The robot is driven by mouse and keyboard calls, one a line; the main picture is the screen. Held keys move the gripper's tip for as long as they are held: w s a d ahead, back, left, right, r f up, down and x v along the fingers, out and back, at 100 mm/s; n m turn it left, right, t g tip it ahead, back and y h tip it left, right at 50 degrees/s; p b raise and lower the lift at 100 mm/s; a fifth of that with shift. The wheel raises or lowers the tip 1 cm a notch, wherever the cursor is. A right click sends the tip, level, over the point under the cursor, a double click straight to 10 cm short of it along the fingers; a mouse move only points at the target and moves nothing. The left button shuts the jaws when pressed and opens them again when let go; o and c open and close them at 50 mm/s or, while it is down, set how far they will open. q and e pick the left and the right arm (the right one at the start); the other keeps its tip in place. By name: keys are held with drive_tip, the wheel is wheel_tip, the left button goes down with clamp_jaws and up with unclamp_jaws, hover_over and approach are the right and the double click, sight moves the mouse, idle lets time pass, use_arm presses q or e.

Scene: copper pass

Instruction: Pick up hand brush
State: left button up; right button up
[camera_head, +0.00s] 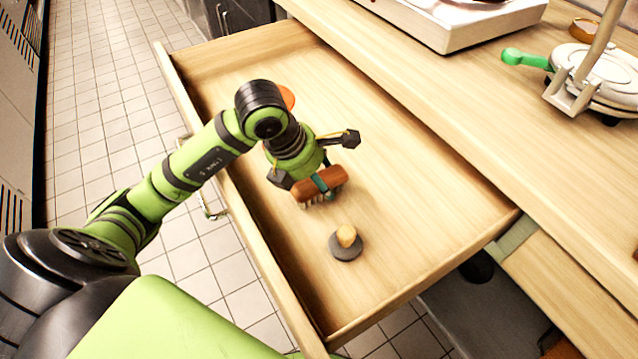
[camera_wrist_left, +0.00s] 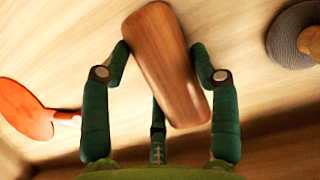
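The hand brush (camera_head: 322,187) has a brown wooden back and pale bristles, and is in the open drawer (camera_head: 415,225). My left gripper (camera_head: 318,178) is over it, with a green finger across its back. In the left wrist view the brush's brown back (camera_wrist_left: 165,62) lies tilted between two green fingers of my left gripper (camera_wrist_left: 160,48). Their tips bend inward close to its two sides, and a third finger is by its lower edge. Whether the fingers press on it, I cannot tell. My right gripper is not in view.
A grey round pad with a wooden knob (camera_head: 346,241) lies in the drawer near the brush. An orange paddle-like thing (camera_wrist_left: 27,110) lies on the other side, partly hidden by my arm in the head view. Drawer walls surround them; a counter (camera_head: 450,95) stands to the right.

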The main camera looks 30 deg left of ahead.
sight(325, 171)
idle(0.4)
use_arm(q)
drive_tip(key=shift+r+p, duration=0.35)
drive_tip(key=shift+p, duration=0.2)
wheel_tip(325, 171, up, 4)
drive_tip(key=shift+r, duration=0.2)
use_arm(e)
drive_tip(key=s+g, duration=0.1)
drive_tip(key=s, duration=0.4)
use_arm(q)
drive_tip(key=shift+s+d+r+b, duration=0.35)
drive_tip(key=shift+s+d+r, duration=0.8)
drive_tip(key=shift+d, duration=0.4)
drive_tip(key=shift+s+d+r+b, duration=0.35)
drive_tip(key=shift+s+d+r, duration=0.6)
drive_tip(key=shift+s+d, duration=0.4)
drive_tip(key=shift+s+d+r+b, duration=0.35)
drive_tip(key=shift+s+d+r, duration=0.7)
drive_tip(key=shift+d, duration=0.65)
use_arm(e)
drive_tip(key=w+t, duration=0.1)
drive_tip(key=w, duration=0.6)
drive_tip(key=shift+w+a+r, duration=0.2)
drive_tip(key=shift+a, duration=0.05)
